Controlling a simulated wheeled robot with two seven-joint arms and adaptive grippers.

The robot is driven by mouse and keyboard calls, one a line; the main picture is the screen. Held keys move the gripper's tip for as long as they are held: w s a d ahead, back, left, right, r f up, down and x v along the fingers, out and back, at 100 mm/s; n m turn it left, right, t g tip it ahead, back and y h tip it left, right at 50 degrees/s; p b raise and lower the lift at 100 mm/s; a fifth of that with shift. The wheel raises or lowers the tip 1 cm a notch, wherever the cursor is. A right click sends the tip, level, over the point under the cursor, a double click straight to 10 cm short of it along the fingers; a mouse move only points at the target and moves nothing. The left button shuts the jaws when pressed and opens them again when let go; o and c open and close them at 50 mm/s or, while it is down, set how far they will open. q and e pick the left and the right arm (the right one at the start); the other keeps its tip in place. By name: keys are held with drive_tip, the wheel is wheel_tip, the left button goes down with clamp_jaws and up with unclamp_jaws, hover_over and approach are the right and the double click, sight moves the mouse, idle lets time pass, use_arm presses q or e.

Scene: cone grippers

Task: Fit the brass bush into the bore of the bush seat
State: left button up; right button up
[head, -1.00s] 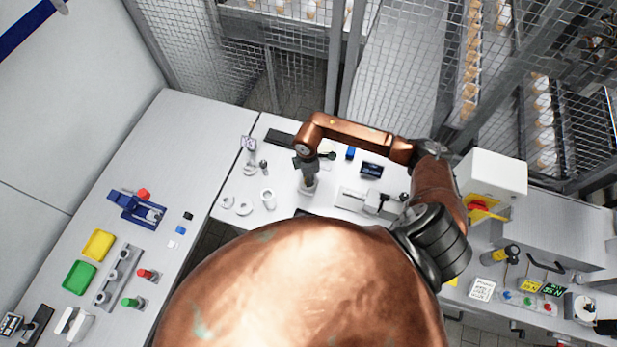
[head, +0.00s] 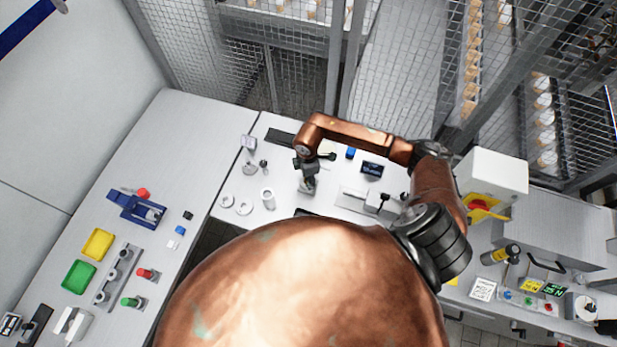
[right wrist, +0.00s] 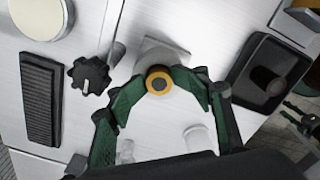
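In the head view my right gripper (head: 307,180) points down at the seat's spot on the middle table, and the bush is too small to make out. My left gripper is not in view.
A white cylinder (head: 268,199) and pale rings (head: 243,208) lie left of the gripper. A grey vice-like fixture (head: 370,202) stands to its right.

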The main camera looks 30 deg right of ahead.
drive_tip(key=shift+s, duration=0.1)
drive_tip(key=shift+r, duration=0.3)
wheel_tip(320, 180, up, 12)
drive_tip(key=b, duration=0.2)
drive_tip(key=shift+r, duration=0.2)
